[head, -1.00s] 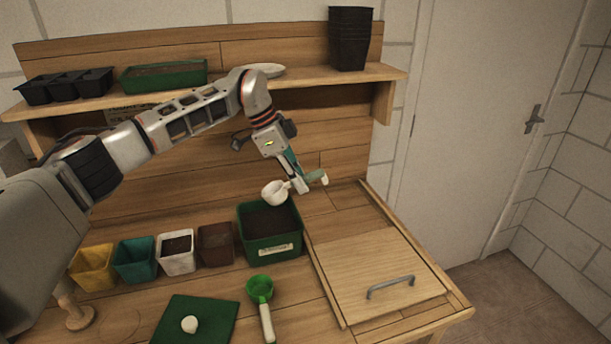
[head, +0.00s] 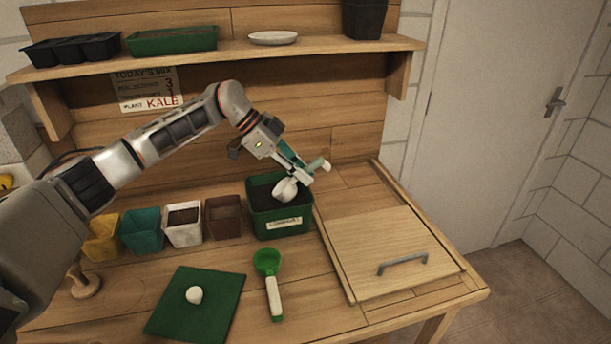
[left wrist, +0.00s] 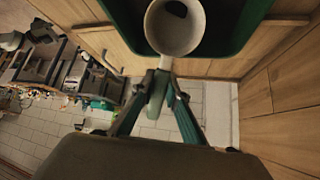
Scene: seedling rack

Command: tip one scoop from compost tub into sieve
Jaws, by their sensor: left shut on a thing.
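My left gripper (head: 308,170) is shut on the pale green handle of a white scoop (head: 285,189), at the back right of the compost tub. The green compost tub (head: 283,232) has a white label and dark compost inside. The scoop's cup is over or in the tub's opening; I cannot tell if it touches the compost. A green cup (head: 267,262) with a white handle lies before the tub. I cannot identify a sieve for certain.
Several coloured pots (head: 184,234) stand in a row left of the tub. A green mat (head: 215,310) with a white knob-like thing (head: 194,295) lies in front. A wooden board (head: 385,250) with a grey handle is at right. A shelf (head: 330,46) runs above.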

